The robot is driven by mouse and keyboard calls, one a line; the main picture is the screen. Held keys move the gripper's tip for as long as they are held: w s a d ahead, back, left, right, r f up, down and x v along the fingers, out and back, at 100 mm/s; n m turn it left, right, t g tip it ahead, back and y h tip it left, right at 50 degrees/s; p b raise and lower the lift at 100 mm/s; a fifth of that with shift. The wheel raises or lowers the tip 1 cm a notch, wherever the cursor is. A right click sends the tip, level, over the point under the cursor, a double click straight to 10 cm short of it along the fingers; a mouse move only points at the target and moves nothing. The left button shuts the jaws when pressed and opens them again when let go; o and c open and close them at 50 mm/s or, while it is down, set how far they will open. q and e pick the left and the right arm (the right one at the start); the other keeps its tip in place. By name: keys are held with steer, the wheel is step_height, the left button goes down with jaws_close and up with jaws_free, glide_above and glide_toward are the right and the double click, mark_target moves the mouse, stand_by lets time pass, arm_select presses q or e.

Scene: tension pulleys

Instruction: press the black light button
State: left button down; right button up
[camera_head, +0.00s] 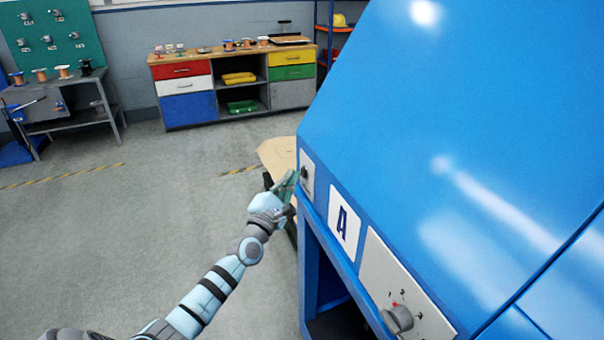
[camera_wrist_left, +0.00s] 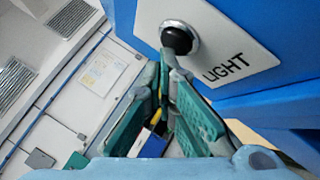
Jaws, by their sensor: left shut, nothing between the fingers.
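The black light button (camera_wrist_left: 177,38) is a round black knob in a silver ring on a white plate marked LIGHT (camera_wrist_left: 228,68). In the head view the button (camera_head: 304,173) shows small on the near left face of the blue machine (camera_head: 430,130). My left gripper (camera_head: 290,178) is shut and empty, right beside the button. In the left wrist view its fingertips (camera_wrist_left: 164,62) overlap the lower edge of the button; I cannot tell if they touch. My right gripper is not in view.
A white plate with a dark letter (camera_head: 344,222) and a grey panel with a knob (camera_head: 399,319) are farther along the same face. A beige board (camera_head: 280,155) lies behind the gripper. The floor to the left is clear; a drawer cabinet (camera_head: 235,80) stands at the back.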

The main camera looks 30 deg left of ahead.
arm_select(q)
steer(key=s+a, duration=0.3)
steer(key=s, duration=0.2)
steer(key=shift+a+p, duration=0.25)
steer(key=shift+p, duration=0.05)
